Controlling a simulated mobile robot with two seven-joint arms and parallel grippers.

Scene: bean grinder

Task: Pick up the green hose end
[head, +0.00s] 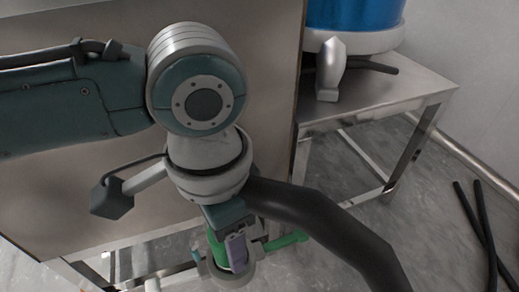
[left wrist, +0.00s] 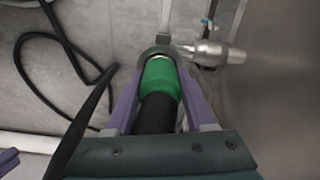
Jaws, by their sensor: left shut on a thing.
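The green hose end (left wrist: 160,78) sits between the two purple fingers of my left gripper (left wrist: 159,88) in the left wrist view, with the black hose (left wrist: 155,114) running back from it. The fingers are shut on it. In the head view my left gripper (head: 228,250) is low in the middle, and part of the green hose end (head: 217,246) shows beside a purple finger. A metal ring fitting (left wrist: 157,51) is at the tip of the hose end; I cannot tell whether they are joined. My right gripper is not identifiable.
A valve with a green handle (head: 287,241) is right beside the gripper. A large metal cabinet (head: 275,120) stands behind my arm. A metal table (head: 385,92) with a blue vessel (head: 355,12) is at right. Dark hoses (head: 480,225) lie on the floor.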

